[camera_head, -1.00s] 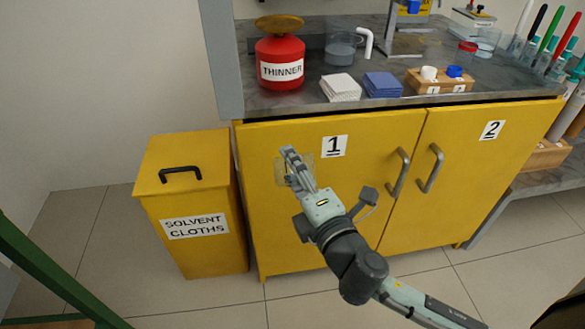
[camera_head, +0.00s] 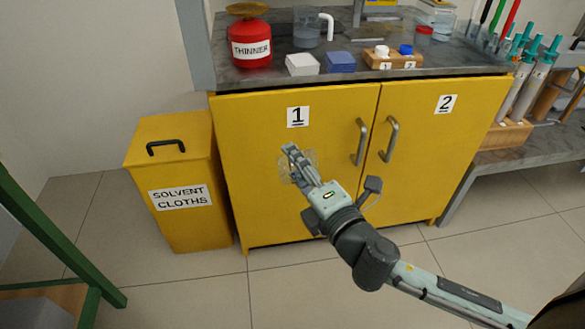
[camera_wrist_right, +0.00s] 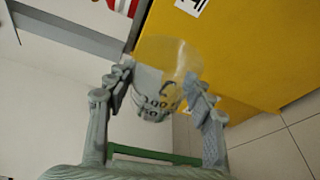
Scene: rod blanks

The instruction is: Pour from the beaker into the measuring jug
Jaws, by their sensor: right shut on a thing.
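My right gripper (camera_head: 297,164) is shut on a clear beaker (camera_wrist_right: 165,72) in front of the yellow cabinet, below the bench top. The wrist view shows the beaker between both fingers, with dark graduation marks near its base; I cannot tell how much liquid it holds. In the head view the beaker (camera_head: 286,170) is faint against the yellow door. A clear jug with a white handle (camera_head: 307,34), apparently the measuring jug, stands on the bench behind the cloths, with greyish content low inside. My left gripper is not in view.
A yellow SOLVENT CLOTHS bin (camera_head: 177,226) stands left of the cabinet (camera_head: 330,195).

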